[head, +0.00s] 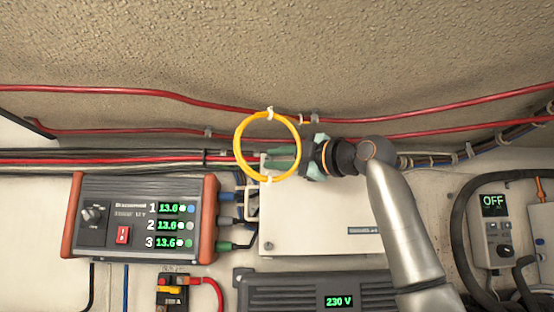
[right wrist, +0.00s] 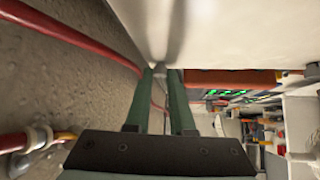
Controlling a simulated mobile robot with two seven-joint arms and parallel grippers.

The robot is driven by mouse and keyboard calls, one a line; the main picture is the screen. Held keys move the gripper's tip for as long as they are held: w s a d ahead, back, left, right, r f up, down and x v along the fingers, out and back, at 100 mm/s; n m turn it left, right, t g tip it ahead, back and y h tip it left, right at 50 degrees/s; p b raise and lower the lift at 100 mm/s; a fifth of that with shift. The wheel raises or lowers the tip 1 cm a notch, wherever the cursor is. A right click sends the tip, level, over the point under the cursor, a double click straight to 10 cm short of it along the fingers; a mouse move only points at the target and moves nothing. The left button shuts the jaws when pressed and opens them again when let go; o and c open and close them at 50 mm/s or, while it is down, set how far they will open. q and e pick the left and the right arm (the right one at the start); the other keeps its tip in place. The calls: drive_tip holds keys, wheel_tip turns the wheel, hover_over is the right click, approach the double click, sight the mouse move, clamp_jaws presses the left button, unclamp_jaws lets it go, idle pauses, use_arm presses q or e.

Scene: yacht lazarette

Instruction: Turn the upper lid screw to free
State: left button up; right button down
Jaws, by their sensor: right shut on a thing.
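The white lid (head: 320,215) is the front of a box in the middle of the head view. A small lower screw (head: 268,246) shows at its lower left corner. My right gripper (head: 268,158) reaches in from the right along the lid's top edge. Its green fingers point left, at the lid's upper left corner. In the right wrist view the fingertips (right wrist: 160,72) are shut on a small grey piece beside the white surface, the upper lid screw. The fingers mostly hide this screw, so its turn cannot be told. My left gripper is not in view.
A yellow cable loop (head: 238,135) hangs in front of the fingers. Red cables (head: 180,96) run above. A charger with orange sides (head: 210,220) and plugged leads stands left of the lid. A dark 230 V unit (head: 290,292) is below. A panel reading OFF (head: 494,205) is at right.

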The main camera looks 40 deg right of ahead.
drive_tip(key=c, duration=0.8)
unclamp_jaws()
drive_tip(key=shift+o, duration=0.2)
drive_tip(key=shift+s, duration=0.1)
drive_tip(key=shift+s+d+f, duration=0.1)
drive_tip(key=shift+s+f, duration=0.05)
drive_tip(key=shift+s, duration=0.1)
drive_tip(key=b+v, duration=0.4)
drive_tip(key=v, duration=0.7)
drive_tip(key=shift+s, duration=0.4)
drive_tip(key=shift+d, duration=0.1)
